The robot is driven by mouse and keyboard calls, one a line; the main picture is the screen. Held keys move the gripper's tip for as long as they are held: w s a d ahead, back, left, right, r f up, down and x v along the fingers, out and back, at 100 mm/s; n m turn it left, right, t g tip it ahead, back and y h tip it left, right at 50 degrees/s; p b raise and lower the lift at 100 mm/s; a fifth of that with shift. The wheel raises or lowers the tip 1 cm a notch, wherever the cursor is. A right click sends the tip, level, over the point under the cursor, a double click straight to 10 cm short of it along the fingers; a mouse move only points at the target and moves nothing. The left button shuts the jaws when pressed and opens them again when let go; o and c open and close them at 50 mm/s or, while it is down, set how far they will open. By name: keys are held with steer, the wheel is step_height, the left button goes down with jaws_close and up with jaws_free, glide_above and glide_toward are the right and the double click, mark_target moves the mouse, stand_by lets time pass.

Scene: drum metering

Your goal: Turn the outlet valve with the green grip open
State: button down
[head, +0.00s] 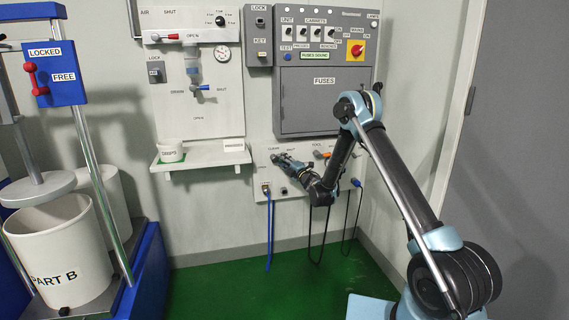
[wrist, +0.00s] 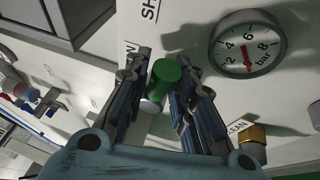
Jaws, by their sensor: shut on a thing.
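The green grip (wrist: 166,71) of the outlet valve shows in the wrist view, between my two fingers. My gripper (wrist: 160,80) is shut on it, with one finger on each side. A pale round part shows just below the grip. A label beginning "SH" and another ending in "N" are partly visible near the fingertips. In the head view my gripper (head: 279,158) is at the low wall panel (head: 262,202), and it hides the green grip there. How far the valve is turned cannot be told.
A bar gauge (wrist: 247,43) sits close beside the fingers, with a brass fitting (wrist: 252,134) below it. Blue and black hoses hang from the panel. A grey fuse cabinet (head: 322,103) is above, and a shelf (head: 205,160) stands out to the left. The green floor is open.

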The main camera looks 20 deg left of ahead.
steer(key=m+t, duration=0.1)
steer(key=m, duration=0.1)
steer(key=f+m+t, duration=0.1)
steer(key=m, duration=0.1)
steer(key=a+m+t, duration=0.1)
steer(key=m, duration=0.2)
steer(key=shift+s+a+f, duration=0.1)
steer(key=shift+s+f, duration=0.2)
steer(key=shift+f, duration=0.05)
steer(key=m+t+h, duration=0.2)
steer(key=m, duration=0.2)
steer(key=a+f+m+t+h, duration=0.1)
steer(key=m, duration=0.3)
steer(key=s+m+t+h, duration=0.1)
steer(key=m+t+h, duration=0.1)
steer(key=m, duration=0.3)
steer(key=shift+a+f+t+h, duration=0.3)
steer(key=shift+a, duration=0.05)
steer(key=m, duration=0.1)
steer(key=m+h, duration=0.2)
steer(key=m, duration=0.1)
steer(key=shift+s+a+t, duration=0.15)
steer(key=shift+a+t, duration=0.1)
steer(key=shift+t, duration=0.05)
steer(key=shift+m+h, duration=0.4)
steer(key=shift+m, duration=0.1)
steer(key=c, duration=2.4)
jaws_free()
steer(key=shift+m, duration=0.4)
